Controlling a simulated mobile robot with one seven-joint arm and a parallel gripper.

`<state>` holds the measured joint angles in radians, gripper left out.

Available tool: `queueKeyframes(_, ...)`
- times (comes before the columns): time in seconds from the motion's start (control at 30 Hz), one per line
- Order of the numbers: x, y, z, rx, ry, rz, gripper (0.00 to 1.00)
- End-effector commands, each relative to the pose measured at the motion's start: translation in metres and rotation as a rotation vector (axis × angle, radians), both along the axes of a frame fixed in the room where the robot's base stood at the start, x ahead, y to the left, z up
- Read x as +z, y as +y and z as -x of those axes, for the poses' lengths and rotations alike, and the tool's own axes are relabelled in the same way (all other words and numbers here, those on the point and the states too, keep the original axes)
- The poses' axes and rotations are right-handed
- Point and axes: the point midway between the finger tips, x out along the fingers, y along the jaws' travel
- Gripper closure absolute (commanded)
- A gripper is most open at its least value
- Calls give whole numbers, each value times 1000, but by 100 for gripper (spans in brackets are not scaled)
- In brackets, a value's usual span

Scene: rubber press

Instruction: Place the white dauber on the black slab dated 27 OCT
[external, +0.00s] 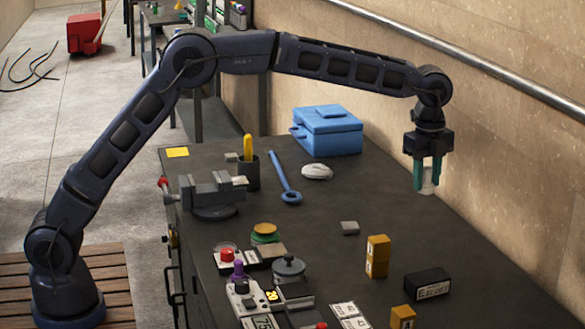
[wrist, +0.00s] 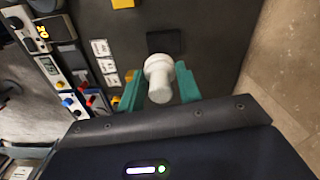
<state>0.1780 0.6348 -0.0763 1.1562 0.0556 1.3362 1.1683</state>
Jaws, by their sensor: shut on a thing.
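The white dauber (external: 429,187) is held between the green fingers of my gripper (external: 427,174), raised above the right side of the dark bench. In the wrist view the dauber (wrist: 158,78) sits between the two fingers (wrist: 160,86), its wider round end pointing away from the camera. A black block (external: 428,284) with white lettering on its front lies on the bench nearer the external camera. It appears to be the dark square (wrist: 165,42) just beyond the dauber in the wrist view. I cannot read a 27 OCT date on it.
White cards (external: 350,315), a lidded grey pot (external: 289,268) and control panels (external: 272,300) are further left. A blue toolbox (external: 327,131) stands at the back. The wall (external: 500,170) runs along the right.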

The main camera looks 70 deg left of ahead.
Motion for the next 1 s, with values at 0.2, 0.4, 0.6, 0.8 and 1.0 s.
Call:
queueKeyframes(0.2,-4,-31,-12,3,0,2,88)
queueKeyframes(0.4,-27,-35,-13,5,3,1,88)
queueKeyframes(0.6,-70,-35,-13,4,2,0,88)
queueKeyframes(0.8,-114,-34,-13,4,3,2,88)
queueKeyframes(1.0,-141,-34,-13,5,1,2,88)
